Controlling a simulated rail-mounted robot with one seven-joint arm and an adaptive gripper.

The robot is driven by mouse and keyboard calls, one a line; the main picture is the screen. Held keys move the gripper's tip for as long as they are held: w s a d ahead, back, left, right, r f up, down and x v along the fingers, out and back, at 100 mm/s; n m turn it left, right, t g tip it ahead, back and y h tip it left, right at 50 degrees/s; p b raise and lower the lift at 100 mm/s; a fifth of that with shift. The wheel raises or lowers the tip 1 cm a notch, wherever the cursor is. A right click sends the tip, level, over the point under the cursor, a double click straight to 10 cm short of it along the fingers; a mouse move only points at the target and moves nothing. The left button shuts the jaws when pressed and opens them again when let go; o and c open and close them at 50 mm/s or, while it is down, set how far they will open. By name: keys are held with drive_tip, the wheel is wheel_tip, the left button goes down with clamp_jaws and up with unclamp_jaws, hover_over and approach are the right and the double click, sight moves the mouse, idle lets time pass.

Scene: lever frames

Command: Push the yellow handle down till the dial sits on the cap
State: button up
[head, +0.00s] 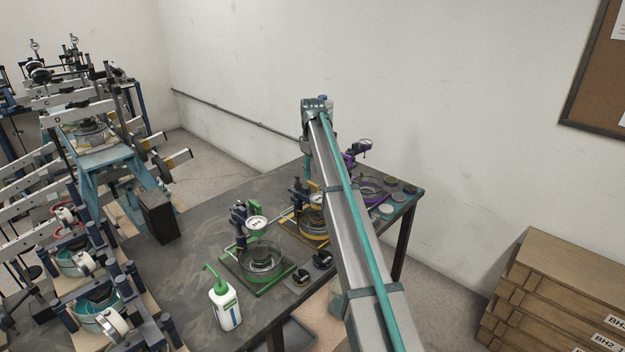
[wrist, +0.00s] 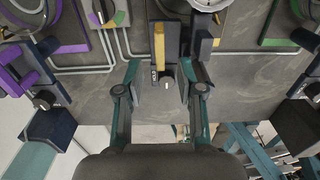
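The yellow-marked unit (head: 313,232) stands on the dark bench between a green and a purple one, partly hidden by my arm. In the wrist view the yellow handle (wrist: 159,45) is a narrow bar beside a dark post, with a small label at its near end. A round dial (wrist: 207,3) is cut off at the top edge. My gripper (wrist: 162,72) has its two teal fingers apart, one on each side of the handle's near end in the picture. I cannot tell whether they touch it. The cap is not clearly visible.
The green unit (head: 262,262) and the purple unit (head: 370,187) stand on either side on the bench (head: 190,265). A white bottle with a green spout (head: 226,306) stands at the front. Lever frames crowd the left. A wall runs behind the bench.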

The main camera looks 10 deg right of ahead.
wheel_tip(320, 180, up, 8)
drive_tip(key=shift+f, duration=0.15)
idle(0.4)
